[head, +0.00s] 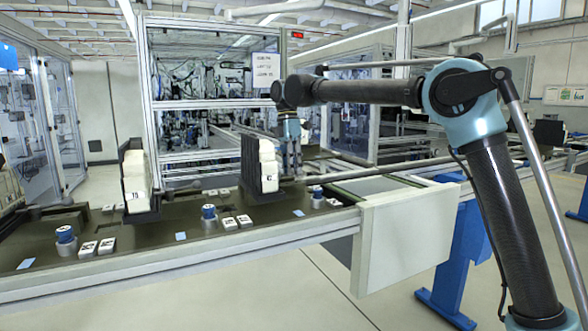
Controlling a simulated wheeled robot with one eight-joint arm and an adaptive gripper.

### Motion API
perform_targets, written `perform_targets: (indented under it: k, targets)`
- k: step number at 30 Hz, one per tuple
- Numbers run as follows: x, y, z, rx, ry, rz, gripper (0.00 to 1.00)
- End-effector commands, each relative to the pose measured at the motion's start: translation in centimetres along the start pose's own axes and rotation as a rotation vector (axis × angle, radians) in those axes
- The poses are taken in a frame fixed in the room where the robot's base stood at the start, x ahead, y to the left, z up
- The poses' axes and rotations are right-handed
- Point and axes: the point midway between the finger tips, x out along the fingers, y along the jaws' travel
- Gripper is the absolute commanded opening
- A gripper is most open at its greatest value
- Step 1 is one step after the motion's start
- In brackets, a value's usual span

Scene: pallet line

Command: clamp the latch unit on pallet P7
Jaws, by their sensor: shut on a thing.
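An upright unit with a white front and black back plate (262,165) stands mid-line on the dark pallet bed. A similar unit (135,180) stands farther left. I cannot read which one is on pallet P7. My gripper (291,170) points down just right of and behind the middle unit, at the end of my arm. Its fingers are small here and partly lost against the background. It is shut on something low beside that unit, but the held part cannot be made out.
Blue-topped round posts (209,212) and white labelled blocks (244,221) sit along the line. Another blue-topped post (65,234) is at the left. A pale box-like end panel (405,235) closes the line's near right. A framed glass cell (215,60) stands behind. The floor in front is clear.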

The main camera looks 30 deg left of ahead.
Motion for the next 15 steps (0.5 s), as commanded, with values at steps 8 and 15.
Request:
perform_targets:
  k: [8,15]
  targets:
    - [-0.06,0.21,0.17,0.003,-0.002,0.005,0.41]
    - [-0.31,0.16,0.11,0.002,-0.002,0.004,0.41]
